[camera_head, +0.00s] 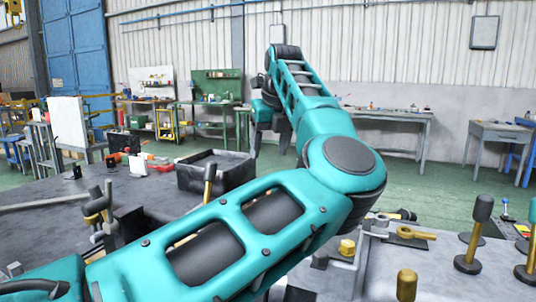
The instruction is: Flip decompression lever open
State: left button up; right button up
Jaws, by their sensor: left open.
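My left gripper (270,140) is raised at the far end of my teal arm, with its dark fingers pointing down, apart and empty. It is well away from the levers at the front right. A small brass handle (415,234) lies flat on a dark plate there. I cannot tell which of these is the decompression lever. My left arm hides much of the middle of the bench. My right gripper is not in view.
A black open bin (214,174) stands on the dark bench (50,222) behind my arm. Metal rods and brass fittings (97,205) stand at left, and a brass knob (407,284) at the front. Worktables (500,134) line the back wall, beyond open green floor.

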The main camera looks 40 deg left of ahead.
aim_at(210, 169)
jog(key=k, duration=1)
